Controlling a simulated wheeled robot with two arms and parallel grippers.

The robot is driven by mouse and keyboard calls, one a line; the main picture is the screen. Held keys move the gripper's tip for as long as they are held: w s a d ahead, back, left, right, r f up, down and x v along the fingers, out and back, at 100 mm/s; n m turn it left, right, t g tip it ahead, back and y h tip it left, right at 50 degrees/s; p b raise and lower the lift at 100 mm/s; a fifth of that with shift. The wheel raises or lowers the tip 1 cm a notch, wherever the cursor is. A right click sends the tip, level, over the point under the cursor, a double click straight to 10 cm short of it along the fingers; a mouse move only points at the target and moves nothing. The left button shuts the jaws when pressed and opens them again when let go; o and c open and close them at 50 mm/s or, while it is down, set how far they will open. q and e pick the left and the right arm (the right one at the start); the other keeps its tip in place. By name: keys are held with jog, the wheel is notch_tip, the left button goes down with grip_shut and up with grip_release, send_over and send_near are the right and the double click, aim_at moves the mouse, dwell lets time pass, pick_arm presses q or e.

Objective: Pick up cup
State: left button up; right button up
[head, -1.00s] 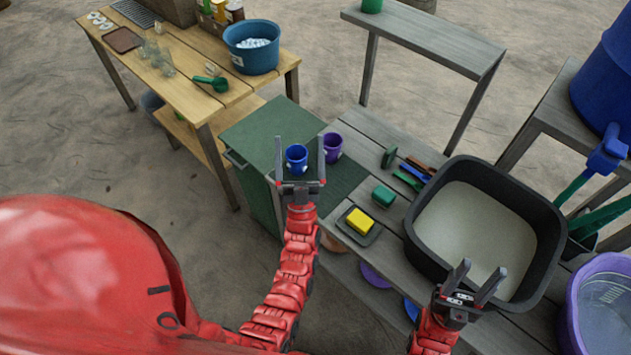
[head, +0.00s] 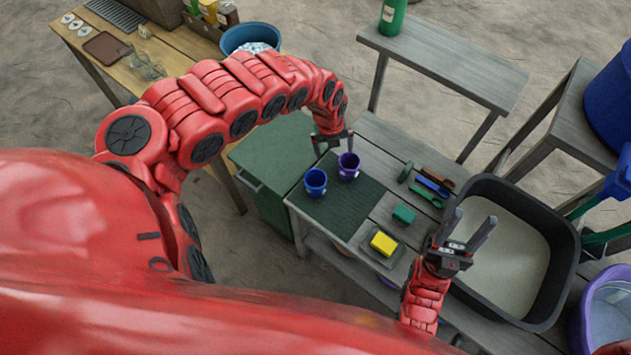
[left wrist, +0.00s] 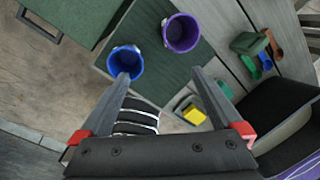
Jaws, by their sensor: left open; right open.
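A blue cup (head: 316,184) and a purple cup (head: 349,167) stand upright on the dark green mat (head: 345,211) on the grey table. My left gripper (head: 334,150) is open and empty, hanging from above at the far side of the cups, with one finger close to the purple cup in the picture. In the left wrist view the blue cup (left wrist: 125,63) shows at the left fingertip and the purple cup (left wrist: 181,34) beyond the gap between the fingers; contact cannot be told. My right gripper (head: 470,228) is open and empty beside the black basin.
The black basin (head: 562,262) fills the table's right part. A yellow sponge (head: 383,243) in a dish, a green block (head: 404,214) and small tools (head: 432,187) lie between mat and basin. A green cabinet (head: 270,160) stands left of the mat.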

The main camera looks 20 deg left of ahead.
pick_arm(q)
jog(key=s+a+m+g+y, duration=0.1)
jog(key=s+a, duration=0.2)
jog(key=a, duration=0.1)
jog(key=f+b, duration=0.2)
jog(key=f, duration=0.2)
jog(key=f+b, duration=0.2)
jog(key=f, duration=0.2)
jog(key=f+b, duration=0.2)
jog(key=f, duration=0.3)
jog(key=shift+s, duration=0.3)
notch_tip(320, 180, down, 3)
jog(key=shift+a+f+p, duration=0.1)
jog(key=shift+p, duration=0.4)
jog(key=shift+a+f, duration=0.15)
jog(key=shift+f, duration=0.5)
jog(key=c, duration=1.1)
